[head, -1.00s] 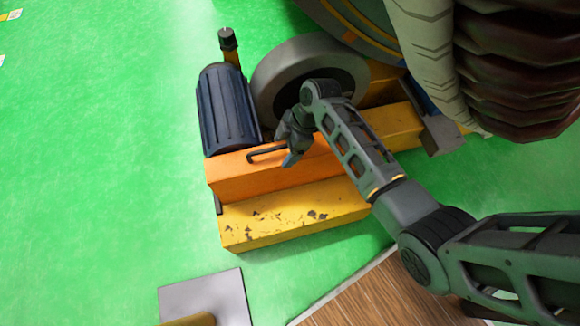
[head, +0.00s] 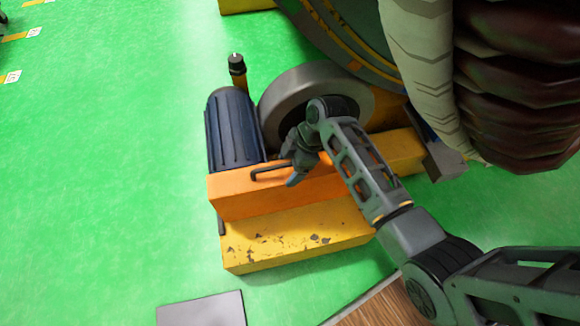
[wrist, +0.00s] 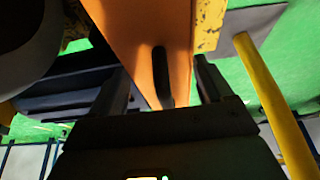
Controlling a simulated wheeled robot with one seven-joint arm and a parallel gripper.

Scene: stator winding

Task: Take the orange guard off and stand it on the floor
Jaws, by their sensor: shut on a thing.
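The orange guard (head: 250,196) is a long orange cover at the yellow machine base (head: 300,235), in front of the dark blue motor (head: 232,130) and the grey wheel (head: 275,105). It has a black bar handle (head: 268,171) near its left end. My gripper (head: 290,176) is at the right part of this handle and is shut on it. In the wrist view the handle (wrist: 160,75) stands between my two fingers, with the orange guard (wrist: 150,25) beyond. The guard's right part is hidden behind my arm.
A black-topped post (head: 237,68) stands behind the motor. Large coils (head: 520,80) hang at upper right. The green floor (head: 90,190) at left is clear.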

